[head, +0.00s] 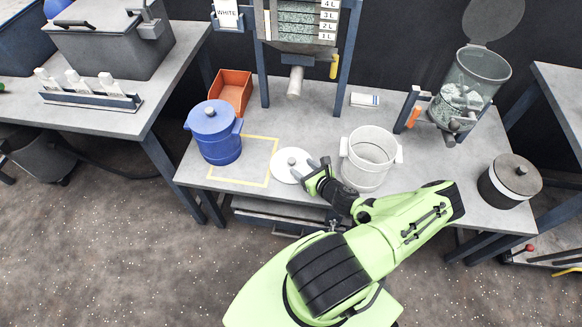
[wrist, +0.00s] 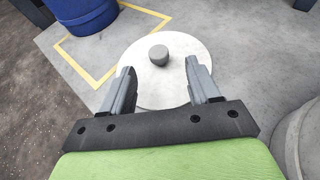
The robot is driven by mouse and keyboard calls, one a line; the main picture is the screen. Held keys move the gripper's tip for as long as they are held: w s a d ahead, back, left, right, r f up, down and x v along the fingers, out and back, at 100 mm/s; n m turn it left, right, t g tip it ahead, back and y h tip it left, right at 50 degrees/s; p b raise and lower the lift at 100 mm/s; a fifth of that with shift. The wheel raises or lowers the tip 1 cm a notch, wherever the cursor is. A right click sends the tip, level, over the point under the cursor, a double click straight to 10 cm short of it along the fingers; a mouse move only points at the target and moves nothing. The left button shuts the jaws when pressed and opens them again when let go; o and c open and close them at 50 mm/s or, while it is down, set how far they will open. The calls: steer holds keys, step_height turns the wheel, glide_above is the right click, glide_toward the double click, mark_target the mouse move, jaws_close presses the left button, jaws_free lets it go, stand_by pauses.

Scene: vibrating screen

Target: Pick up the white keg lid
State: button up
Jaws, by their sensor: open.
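The white keg lid (head: 288,167) lies flat on the grey table, a round disc with a small grey knob. In the wrist view the lid (wrist: 183,71) sits just ahead of my gripper, with its knob (wrist: 158,55) beyond the fingertips and roughly between their lines. My gripper (head: 316,168) is open and empty at the lid's right side. In the wrist view my gripper's two fingers (wrist: 160,72) overlap the lid's near part; I cannot tell their height above it.
The open white keg (head: 367,165) stands right of my gripper. An orange bin (head: 233,88) and a screen machine's spout (head: 295,82) are behind. A dark lidded pot (head: 509,181) stands far right.

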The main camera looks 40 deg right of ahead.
mark_target(293, 161)
steer(key=b+x, duration=0.1)
steer(key=x, duration=0.4)
steer(key=shift+w+a+b, duration=0.1)
steer(key=shift+w+b, duration=0.05)
steer(key=shift+b, duration=0.25)
steer(key=shift+r, duration=0.1)
jaws_close()
